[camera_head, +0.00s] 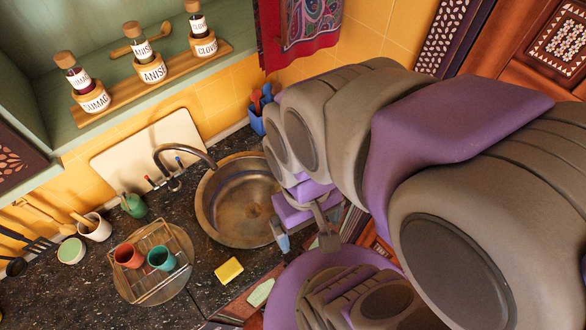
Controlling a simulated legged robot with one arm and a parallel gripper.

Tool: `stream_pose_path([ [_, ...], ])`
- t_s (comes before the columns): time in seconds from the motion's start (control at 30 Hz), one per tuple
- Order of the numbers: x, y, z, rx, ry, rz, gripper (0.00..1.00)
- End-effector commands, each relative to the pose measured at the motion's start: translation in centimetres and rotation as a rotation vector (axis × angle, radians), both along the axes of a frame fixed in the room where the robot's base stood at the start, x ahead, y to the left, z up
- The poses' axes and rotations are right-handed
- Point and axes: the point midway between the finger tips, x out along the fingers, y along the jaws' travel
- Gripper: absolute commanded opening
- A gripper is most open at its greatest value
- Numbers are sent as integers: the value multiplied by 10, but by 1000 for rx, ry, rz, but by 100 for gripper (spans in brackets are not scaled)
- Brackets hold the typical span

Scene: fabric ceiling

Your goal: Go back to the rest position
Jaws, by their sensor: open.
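My gripper (305,241) hangs at the end of my folded grey and purple arm, right of the round metal sink (222,222). Its two pale fingertips are apart and I see nothing between them. The fingers show near the counter's front edge, overlapping the sink's right side in the picture. I cannot tell their height above the counter. My arm covers much of the right half of the view and hides what lies behind it.
A yellow sponge (229,270) lies near the sink. A wire rack (150,276) holds an orange cup (128,255) and a teal cup (161,257). The faucet (180,155) stands behind the sink. Labelled jars (150,66) stand on a shelf. A blue container (258,112) is close to my arm.

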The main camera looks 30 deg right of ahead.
Motion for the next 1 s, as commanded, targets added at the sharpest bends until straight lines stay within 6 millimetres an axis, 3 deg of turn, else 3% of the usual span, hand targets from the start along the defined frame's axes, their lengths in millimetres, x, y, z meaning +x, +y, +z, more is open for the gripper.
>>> stream_pose_path([
  [0.27, 0, 0, -26, 1, 0, -2, 100],
  [1.0, 0, 0, -185, 1, 0, -2, 100],
])
